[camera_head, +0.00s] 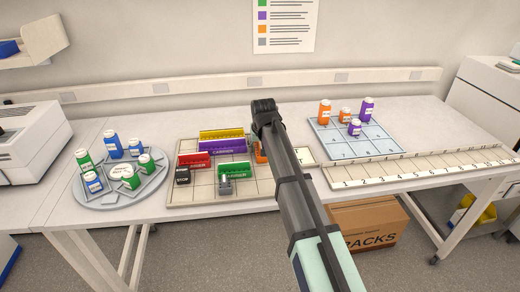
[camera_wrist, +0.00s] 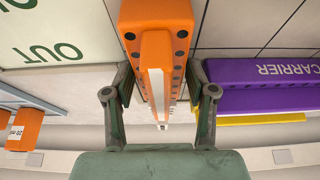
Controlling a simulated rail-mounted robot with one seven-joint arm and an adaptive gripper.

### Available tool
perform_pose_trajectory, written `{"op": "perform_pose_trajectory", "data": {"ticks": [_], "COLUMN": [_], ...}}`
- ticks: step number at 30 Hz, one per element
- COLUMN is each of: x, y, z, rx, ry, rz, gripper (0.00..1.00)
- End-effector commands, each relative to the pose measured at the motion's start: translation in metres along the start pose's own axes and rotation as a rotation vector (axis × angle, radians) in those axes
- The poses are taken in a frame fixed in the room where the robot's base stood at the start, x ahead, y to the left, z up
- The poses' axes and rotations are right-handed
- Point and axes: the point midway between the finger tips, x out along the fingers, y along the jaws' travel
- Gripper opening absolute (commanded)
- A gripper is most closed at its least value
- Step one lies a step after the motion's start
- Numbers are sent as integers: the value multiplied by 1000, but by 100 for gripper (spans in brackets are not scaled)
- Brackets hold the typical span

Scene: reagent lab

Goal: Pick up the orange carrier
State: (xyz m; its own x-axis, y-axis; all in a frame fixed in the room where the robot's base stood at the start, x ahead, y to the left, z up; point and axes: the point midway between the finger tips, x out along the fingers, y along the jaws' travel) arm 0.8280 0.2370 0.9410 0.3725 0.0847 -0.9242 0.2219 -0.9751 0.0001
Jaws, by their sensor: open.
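The orange carrier (camera_wrist: 157,40) shows in the wrist view as a long block with dark holes along its top and a raised handle in the middle. My gripper (camera_wrist: 160,88) is open, with one finger on each side of the carrier's near part. I cannot tell whether the fingers touch it. In the head view only a small piece of the orange carrier (camera_head: 260,153) shows beside my gripper (camera_head: 263,108); my arm hides the rest.
A purple carrier (camera_head: 222,152), a yellow carrier, a red carrier (camera_head: 193,160) and a green carrier (camera_head: 234,171) stand on the gridded mat (camera_head: 205,190) to the left. A round tray (camera_head: 108,201) holds several bottles. A blue tray (camera_head: 345,149) with orange and purple bottles is at right.

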Motion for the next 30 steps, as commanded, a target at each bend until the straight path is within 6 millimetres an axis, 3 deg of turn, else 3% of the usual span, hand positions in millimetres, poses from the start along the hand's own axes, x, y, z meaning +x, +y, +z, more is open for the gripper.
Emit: {"op": "perform_pose_trajectory", "data": {"ticks": [3, 7, 8, 22, 30], "x": [0, 0, 0, -6, -35], "y": [0, 0, 0, 0, 0], "z": [0, 0, 0, -3, -16], "rx": [0, 0, 0, 0, 0], "ry": [0, 1, 0, 2, 4], "rz": [0, 0, 0, 0, 0], "gripper": [56, 10, 4, 4, 4]}}
